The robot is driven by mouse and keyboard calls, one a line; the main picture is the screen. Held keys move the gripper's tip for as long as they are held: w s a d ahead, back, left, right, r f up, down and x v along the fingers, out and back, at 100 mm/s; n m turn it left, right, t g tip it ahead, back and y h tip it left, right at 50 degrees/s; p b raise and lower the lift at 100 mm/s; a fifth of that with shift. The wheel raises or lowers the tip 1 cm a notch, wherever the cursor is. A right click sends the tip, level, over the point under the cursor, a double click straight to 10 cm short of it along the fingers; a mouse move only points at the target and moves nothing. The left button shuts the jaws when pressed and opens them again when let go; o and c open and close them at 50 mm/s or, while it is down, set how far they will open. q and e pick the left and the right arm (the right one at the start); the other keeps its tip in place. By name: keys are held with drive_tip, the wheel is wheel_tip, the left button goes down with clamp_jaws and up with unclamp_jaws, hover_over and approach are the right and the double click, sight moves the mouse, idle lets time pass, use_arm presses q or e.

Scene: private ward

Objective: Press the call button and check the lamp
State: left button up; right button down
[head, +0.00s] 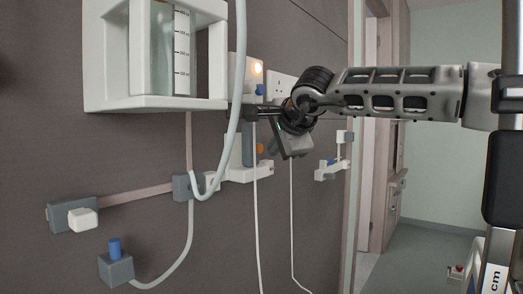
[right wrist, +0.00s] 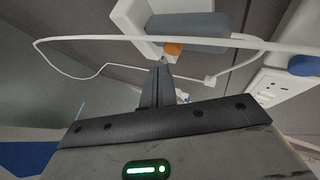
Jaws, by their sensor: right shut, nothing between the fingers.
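A grey call handset (head: 248,146) with an orange button (head: 259,148) sits in a white holder on the wall in the head view. The handset (right wrist: 188,25) and its orange button (right wrist: 173,49) also show in the right wrist view. A small lamp (head: 258,68) on a white wall plate above glows warm white-orange. My right gripper (head: 249,113) is shut and empty, above the button in the head view. In the right wrist view the fingertips (right wrist: 162,64) appear close to the button; I cannot tell whether they touch. My left gripper is not in view.
A white wall unit with a graduated canister (head: 172,48) hangs at the upper left, its pale tube (head: 236,90) looping down beside my gripper. A socket plate (head: 282,88) is partly behind my right arm. Thin white cords hang below. Open floor (head: 410,255) lies at right.

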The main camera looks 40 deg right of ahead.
drive_tip(key=shift+s+d+b, duration=0.3)
drive_tip(key=shift+s+b, duration=0.1)
drive_tip(key=shift+s, duration=0.55)
drive_tip(key=shift+s+d+b, duration=0.25)
drive_tip(key=shift+s+b, duration=0.15)
drive_tip(key=shift+s, duration=0.55)
drive_tip(key=shift+s+d+b, duration=0.3)
drive_tip(key=shift+s+b, duration=0.1)
drive_tip(key=shift+s, duration=0.55)
